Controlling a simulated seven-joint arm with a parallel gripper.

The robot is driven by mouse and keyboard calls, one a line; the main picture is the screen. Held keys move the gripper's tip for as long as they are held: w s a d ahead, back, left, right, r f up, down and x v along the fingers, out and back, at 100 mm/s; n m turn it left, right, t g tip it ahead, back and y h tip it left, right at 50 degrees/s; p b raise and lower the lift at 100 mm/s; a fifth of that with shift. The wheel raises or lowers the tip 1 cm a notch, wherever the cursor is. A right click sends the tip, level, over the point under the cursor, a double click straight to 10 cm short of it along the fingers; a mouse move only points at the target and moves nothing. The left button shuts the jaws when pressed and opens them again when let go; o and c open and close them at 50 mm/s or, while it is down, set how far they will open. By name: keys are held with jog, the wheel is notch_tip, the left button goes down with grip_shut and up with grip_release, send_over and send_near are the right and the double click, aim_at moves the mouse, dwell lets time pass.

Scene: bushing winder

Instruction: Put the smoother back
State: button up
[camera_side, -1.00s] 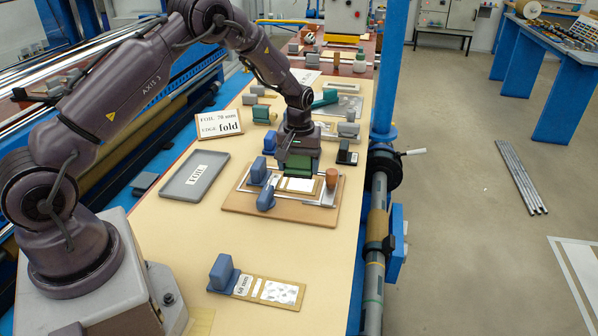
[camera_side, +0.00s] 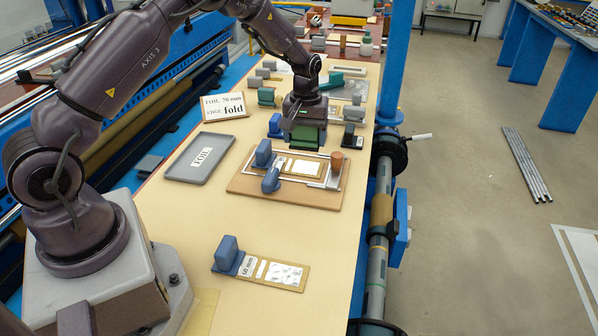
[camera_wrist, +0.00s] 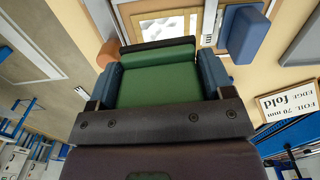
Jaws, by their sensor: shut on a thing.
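The smoother, a green block with a dark lower edge (camera_side: 303,135), is clamped in my gripper (camera_side: 303,125). In the wrist view the green smoother (camera_wrist: 157,82) fills the space between the two blue fingers of my gripper (camera_wrist: 158,78). It hangs above the back edge of the wooden board (camera_side: 245,186), apparently clear of it. The board carries a metal frame, a pale sheet (camera_side: 303,168), blue blocks (camera_side: 264,153) and a brown round knob (camera_side: 336,158). The smoother's underside is hidden.
A grey FOIL tray (camera_side: 170,169) lies left of the board. A sign (camera_side: 223,106) stands behind it. A black block (camera_side: 352,136) is right of my gripper. Several small tools, one a green-handled one (camera_side: 333,82), stand farther back. A 60 mm gauge (camera_side: 275,272) lies in front.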

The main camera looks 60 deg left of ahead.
jog(key=d, duration=0.1)
jog(key=d+r, duration=0.1)
jog(key=d, duration=0.1)
jog(key=shift+w+r+m, duration=0.2)
jog(key=shift+w+m, duration=0.05)
jog(key=shift+m, duration=0.15)
jog(key=s+d, duration=0.5)
jog(key=d, duration=0.2)
send_over(277, 236)
notch_tip(277, 236, down, 3)
notch_tip(277, 236, down, 8)
jog(key=shift+r, duration=0.2)
jog(key=shift+f, duration=0.2)
jog(key=o, duration=0.9)
